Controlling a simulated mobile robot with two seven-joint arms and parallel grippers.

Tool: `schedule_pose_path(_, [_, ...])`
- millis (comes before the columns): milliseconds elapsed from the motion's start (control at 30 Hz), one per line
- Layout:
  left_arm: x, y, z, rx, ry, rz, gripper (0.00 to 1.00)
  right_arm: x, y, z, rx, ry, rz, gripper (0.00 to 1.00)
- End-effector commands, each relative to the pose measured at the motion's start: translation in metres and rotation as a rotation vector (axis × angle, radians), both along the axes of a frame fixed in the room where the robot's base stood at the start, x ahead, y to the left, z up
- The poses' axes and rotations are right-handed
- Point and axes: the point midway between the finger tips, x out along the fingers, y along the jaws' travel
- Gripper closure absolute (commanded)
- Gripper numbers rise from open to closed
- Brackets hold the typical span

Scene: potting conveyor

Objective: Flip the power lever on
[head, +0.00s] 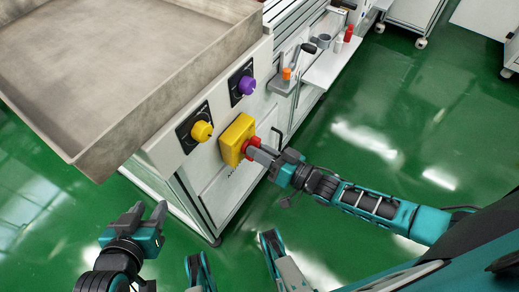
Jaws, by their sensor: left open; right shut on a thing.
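A yellow box (237,139) with a red knob (252,145) sits on the front panel of the white machine. My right gripper (264,153) is shut on the red knob, which its fingers partly hide. A grey lever with a black handle (308,48) stands on a bracket further along the machine, beyond my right gripper and apart from it. A small orange part (287,73) is beside the lever. Which of these is the power lever, I cannot tell for sure. My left gripper (149,213) is open and empty, low on the left, in front of the machine.
A yellow dial (202,131) and a purple dial (247,85) are on the panel left of and above the yellow box. A large grey tray (130,125) overhangs the left. A white shelf (325,68) holds a cup and red-capped bottle. The green floor (420,120) is open at right.

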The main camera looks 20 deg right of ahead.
Motion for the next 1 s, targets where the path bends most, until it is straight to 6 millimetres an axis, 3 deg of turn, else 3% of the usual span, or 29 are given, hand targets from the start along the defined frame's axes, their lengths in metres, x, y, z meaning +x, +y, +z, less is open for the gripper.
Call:
schedule_pose_path(767, [-0.0002,0.0006,0.0029,-0.001,-0.005,0.001,0.57,-0.0001,-0.0008,-0.0008,0.107,0.084,-0.001,1.0])
schedule_pose_path(800, [-0.0002,0.0006,0.0029,-0.001,-0.006,0.001,0.57,-0.0001,-0.0008,-0.0008,0.107,0.084,-0.001,0.8])
schedule_pose_path(1000, [-0.0003,0.0006,0.0029,0.0,-0.005,0.001,0.57,-0.0001,-0.0007,-0.0007,0.105,0.083,-0.001,0.61])
